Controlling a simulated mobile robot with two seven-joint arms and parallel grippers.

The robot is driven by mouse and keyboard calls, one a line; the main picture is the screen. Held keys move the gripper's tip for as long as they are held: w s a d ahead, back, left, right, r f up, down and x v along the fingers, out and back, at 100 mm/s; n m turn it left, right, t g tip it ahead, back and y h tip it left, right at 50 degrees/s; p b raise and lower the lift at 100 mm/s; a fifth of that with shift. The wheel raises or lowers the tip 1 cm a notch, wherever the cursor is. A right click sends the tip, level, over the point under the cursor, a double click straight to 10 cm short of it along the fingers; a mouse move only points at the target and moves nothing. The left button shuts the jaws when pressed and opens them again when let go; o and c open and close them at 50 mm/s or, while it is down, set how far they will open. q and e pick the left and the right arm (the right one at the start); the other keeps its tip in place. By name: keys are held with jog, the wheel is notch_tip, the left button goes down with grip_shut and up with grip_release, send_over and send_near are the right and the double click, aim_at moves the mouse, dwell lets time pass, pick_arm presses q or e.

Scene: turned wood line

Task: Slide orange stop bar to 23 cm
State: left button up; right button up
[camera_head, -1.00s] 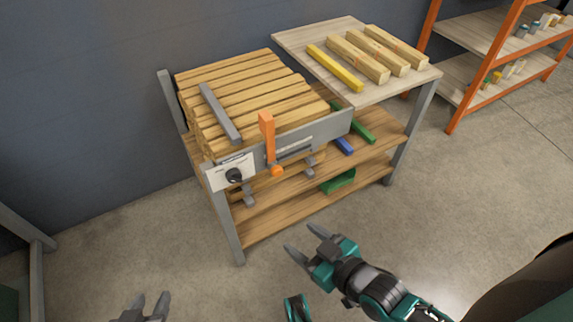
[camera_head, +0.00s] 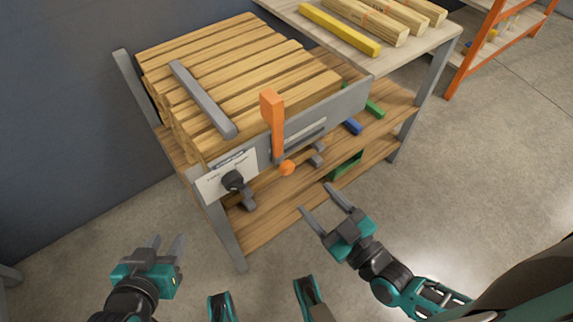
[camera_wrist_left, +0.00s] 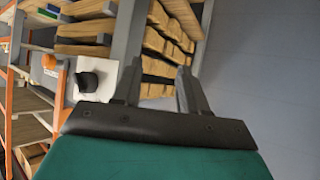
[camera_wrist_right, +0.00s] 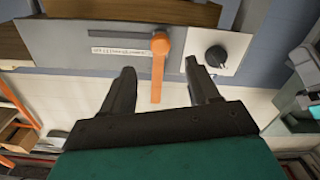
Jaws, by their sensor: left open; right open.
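The orange stop bar (camera_head: 273,125) stands upright at the front of the grey metal rail (camera_head: 320,122), with a round orange knob (camera_head: 287,168) at its lower end. A slot and scale strip (camera_head: 299,138) lie just right of it; the scale figures are too small to read. In the right wrist view the bar (camera_wrist_right: 157,75) shows ahead, between the fingertips and apart from them. My right gripper (camera_head: 325,200) is open and empty, in front of and below the rail. My left gripper (camera_head: 166,246) is open and empty, low at the left, away from the bar.
A black dial (camera_head: 233,180) sits on a white panel (camera_head: 215,185) left of the bar. Wooden slats (camera_head: 235,60) and a grey crossbar (camera_head: 203,98) lie on the bench top. A side table (camera_head: 405,55) holds a yellow bar (camera_head: 340,29) and several wood blanks. The floor in front is clear.

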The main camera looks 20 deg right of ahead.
aim_at(290, 172)
jog(key=b+x, duration=0.2)
jog(key=x, duration=0.9)
jog(key=shift+c, duration=0.2)
grip_shut()
